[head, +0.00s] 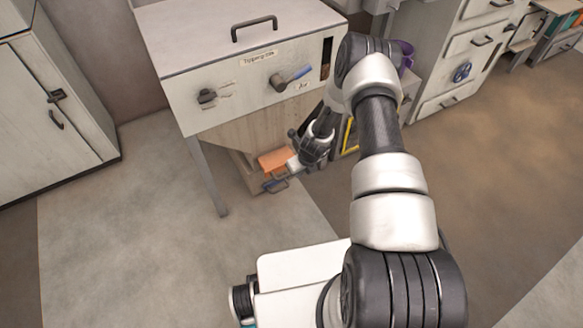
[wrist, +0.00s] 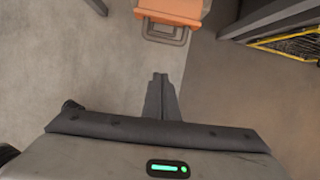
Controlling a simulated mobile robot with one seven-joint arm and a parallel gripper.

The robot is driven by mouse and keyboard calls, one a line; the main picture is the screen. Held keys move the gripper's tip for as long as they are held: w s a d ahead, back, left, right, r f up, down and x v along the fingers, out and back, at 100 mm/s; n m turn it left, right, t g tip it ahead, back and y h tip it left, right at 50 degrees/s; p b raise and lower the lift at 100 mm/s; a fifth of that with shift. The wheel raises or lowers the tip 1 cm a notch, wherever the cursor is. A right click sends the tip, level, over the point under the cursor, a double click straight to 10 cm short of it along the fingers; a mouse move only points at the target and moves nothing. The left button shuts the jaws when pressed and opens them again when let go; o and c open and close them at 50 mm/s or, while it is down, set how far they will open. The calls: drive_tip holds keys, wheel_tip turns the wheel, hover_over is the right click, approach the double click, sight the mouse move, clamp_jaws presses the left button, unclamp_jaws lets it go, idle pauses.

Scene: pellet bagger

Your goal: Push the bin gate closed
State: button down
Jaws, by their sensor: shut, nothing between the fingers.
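Under the pellet bagger (head: 215,107) sits an orange block-like part (head: 276,159) with a metal loop handle (head: 279,184); it appears to be the bin gate, but I cannot tell how far it is open. In the wrist view the orange part (wrist: 172,10) is at the top edge, cut off, with the grey loop (wrist: 166,34) below it. My gripper (head: 294,163) is low beside the orange part, on its right. In the wrist view my fingers (wrist: 160,77) are together and empty, pointing toward the loop, with a gap of floor between.
A bagger leg (head: 207,175) stands left of the orange part. A yellow-edged frame (head: 350,137) is to the right, also in the wrist view (wrist: 292,43). A grey cabinet (head: 50,110) stands at left and drawers (head: 460,60) at back right. The front floor is clear.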

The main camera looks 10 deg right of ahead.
drive_tip(key=shift+s+f, duration=0.1)
drive_tip(key=shift+f, duration=0.45)
drive_tip(key=w+a+f+b, duration=0.2)
drive_tip(key=w+f+b, duration=0.2)
drive_tip(key=f, duration=0.6)
drive_tip(key=shift+w+f+b, duration=0.15)
drive_tip(key=shift+w+b, duration=0.2)
drive_tip(key=shift+w, duration=0.9)
